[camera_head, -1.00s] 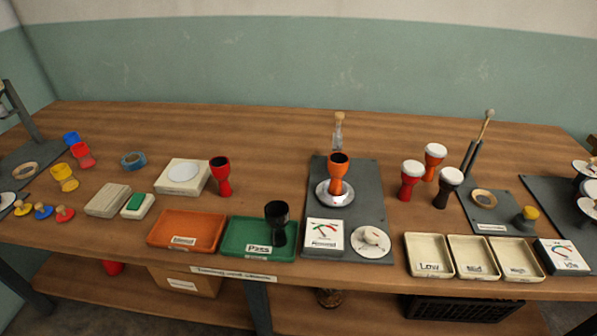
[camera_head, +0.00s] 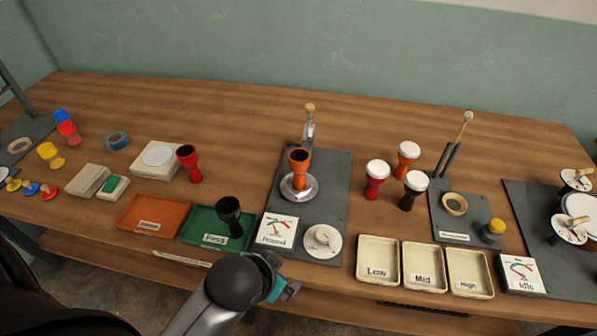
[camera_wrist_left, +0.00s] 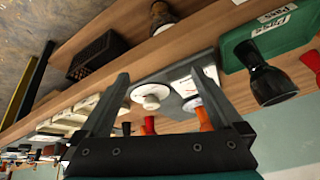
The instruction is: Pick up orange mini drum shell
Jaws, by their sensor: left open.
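The orange mini drum shell (camera_head: 299,162) stands upright on a round metal disc (camera_head: 299,187) on a grey board, its dark open top facing up. In the left wrist view an orange shape (camera_wrist_left: 204,117), probably this shell, shows partly behind a finger. My left gripper (camera_head: 284,284) is in front of the table edge, below and apart from the shell. In the left wrist view its two fingers (camera_wrist_left: 160,74) are spread with nothing between them. My right gripper is not in view.
A gauge card (camera_head: 277,230) and a white dial (camera_head: 322,240) lie on the board's front part. The green tray (camera_head: 190,235) left of it holds a black shell (camera_head: 229,215). White-topped drums (camera_head: 376,178) stand to the right. A glass bottle (camera_head: 309,130) stands behind.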

